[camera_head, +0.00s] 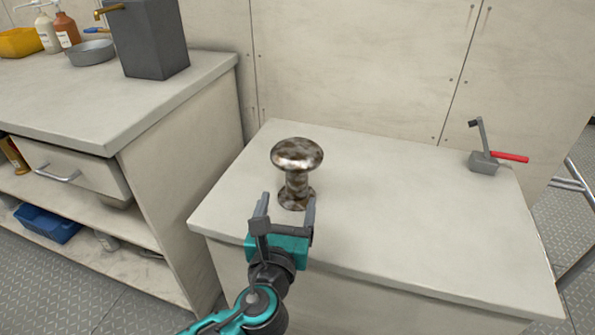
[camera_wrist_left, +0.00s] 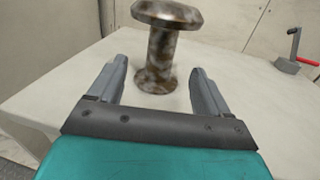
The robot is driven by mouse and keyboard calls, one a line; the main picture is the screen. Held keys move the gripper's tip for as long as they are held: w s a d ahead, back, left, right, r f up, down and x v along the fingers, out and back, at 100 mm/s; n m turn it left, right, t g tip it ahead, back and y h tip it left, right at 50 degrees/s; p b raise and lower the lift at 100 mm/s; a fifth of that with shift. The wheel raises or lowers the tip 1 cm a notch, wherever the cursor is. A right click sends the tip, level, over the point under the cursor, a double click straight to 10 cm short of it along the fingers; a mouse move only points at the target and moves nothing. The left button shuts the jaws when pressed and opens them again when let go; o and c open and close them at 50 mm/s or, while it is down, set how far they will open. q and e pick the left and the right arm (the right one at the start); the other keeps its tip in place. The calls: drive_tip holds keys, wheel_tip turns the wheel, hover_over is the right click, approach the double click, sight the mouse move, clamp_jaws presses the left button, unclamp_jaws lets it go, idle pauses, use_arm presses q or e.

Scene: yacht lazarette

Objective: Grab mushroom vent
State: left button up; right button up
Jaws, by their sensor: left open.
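The mushroom vent (camera_head: 297,172) is a mottled brown and grey metal piece with a wide domed cap, a narrower stem and a flared base. It stands upright on the pale bench top. My left gripper (camera_head: 288,205) is open at the front of the vent, its fingers pointing toward the stem. In the left wrist view, the vent (camera_wrist_left: 161,52) stands just beyond and between the two open fingertips (camera_wrist_left: 160,75), with nothing held. My right gripper is not in view.
A grey device with a red handle (camera_head: 487,158) sits at the bench's back right. The bench top (camera_head: 400,210) between is clear. A wall panel stands behind. At left, a counter (camera_head: 90,95) holds a dark grey box (camera_head: 150,40), a round pan (camera_head: 92,52) and bottles.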

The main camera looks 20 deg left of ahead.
sight(295, 180)
use_arm(q)
drive_tip(key=w+b, duration=0.1)
drive_tip(key=w, duration=0.6)
drive_tip(key=w+a+b, duration=0.1)
drive_tip(key=w, duration=0.2)
drive_tip(key=shift+w+b, duration=0.15)
drive_tip(key=shift+b, duration=0.15)
drive_tip(key=c, duration=1.3)
